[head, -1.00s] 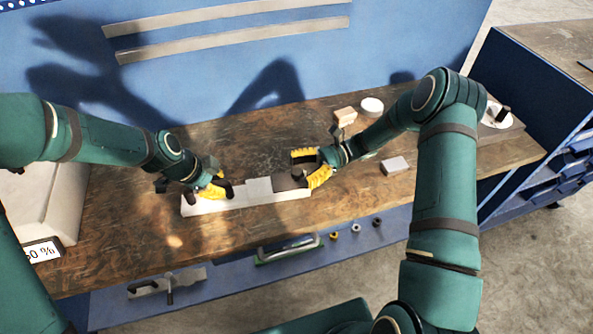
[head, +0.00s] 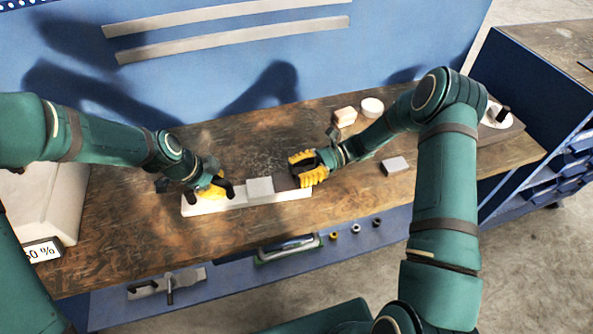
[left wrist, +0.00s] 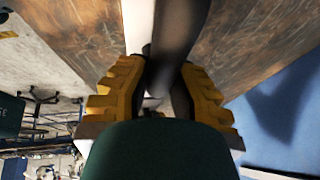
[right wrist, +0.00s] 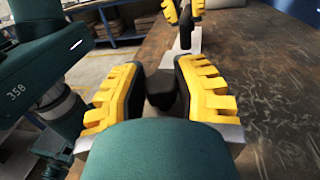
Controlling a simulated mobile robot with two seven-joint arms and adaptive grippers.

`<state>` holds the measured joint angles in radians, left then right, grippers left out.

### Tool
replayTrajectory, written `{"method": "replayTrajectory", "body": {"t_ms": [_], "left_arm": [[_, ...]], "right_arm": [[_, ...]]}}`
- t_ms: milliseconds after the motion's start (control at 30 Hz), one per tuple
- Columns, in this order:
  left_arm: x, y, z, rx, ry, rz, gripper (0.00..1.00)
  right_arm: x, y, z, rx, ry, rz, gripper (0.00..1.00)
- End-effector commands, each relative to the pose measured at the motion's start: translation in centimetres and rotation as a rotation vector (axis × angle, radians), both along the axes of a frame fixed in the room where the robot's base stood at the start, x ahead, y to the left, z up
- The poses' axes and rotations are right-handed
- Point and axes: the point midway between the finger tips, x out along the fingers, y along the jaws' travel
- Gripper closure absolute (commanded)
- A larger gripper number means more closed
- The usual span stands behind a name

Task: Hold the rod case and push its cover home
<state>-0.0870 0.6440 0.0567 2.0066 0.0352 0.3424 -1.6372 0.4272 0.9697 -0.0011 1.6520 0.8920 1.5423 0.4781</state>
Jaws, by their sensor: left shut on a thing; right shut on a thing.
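My left gripper (head: 217,188) is at the left end of a long pale strip (head: 205,207) on the bench. It is shut on a dark round piece, seemingly the rod case (left wrist: 178,35), which runs away between its fingers in the left wrist view. My right gripper (head: 307,169) is near the strip's right end, shut on a short dark piece, seemingly the cover (right wrist: 161,84). In the right wrist view the left gripper (right wrist: 184,12) and its dark piece show ahead, apart from the cover. The held ends are partly hidden by the fingers.
A grey block (head: 260,189) sits on the strip between the grippers. A small grey box (head: 395,165), a tan block (head: 345,116) and a white round piece (head: 372,106) stand to the right. A pale housing (head: 40,205) is at left. The front middle of the bench is clear.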

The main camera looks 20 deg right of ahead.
Motion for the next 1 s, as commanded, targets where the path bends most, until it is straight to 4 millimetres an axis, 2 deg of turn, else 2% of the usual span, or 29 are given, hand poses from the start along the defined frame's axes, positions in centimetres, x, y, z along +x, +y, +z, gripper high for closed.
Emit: {"method": "replayTrajectory", "body": {"t_ms": [233, 267, 300, 333, 733, 867, 1000], "left_arm": [[0.1, 0.2, 0.0, 0.001, -0.001, 0.004, 1.00], [0.1, 0.2, 0.0, 0.001, -0.002, 0.004, 1.00], [0.1, 0.2, 0.0, 0.001, -0.002, 0.004, 1.00], [0.1, 0.2, 0.0, 0.001, -0.001, 0.004, 1.00], [0.1, 0.1, 0.0, 0.000, -0.001, 0.003, 1.00], [0.1, 0.1, 0.0, 0.001, -0.002, 0.002, 1.00], [0.1, 0.1, 0.0, 0.001, -0.002, 0.002, 1.00]], "right_arm": [[0.0, -0.3, 0.0, -0.002, 0.000, -0.002, 1.00], [0.0, -0.3, 0.0, -0.002, 0.000, -0.002, 0.57], [0.0, -0.3, 0.0, -0.002, 0.000, -0.002, 0.43], [0.0, -0.3, 0.0, -0.002, 0.000, -0.002, 0.37], [0.1, -0.8, 0.0, -0.002, -0.001, -0.003, 0.37], [0.4, -2.5, -0.1, -0.003, -0.002, -0.005, 0.37], [0.8, -5.3, -0.1, -0.004, -0.003, -0.006, 0.37]]}}
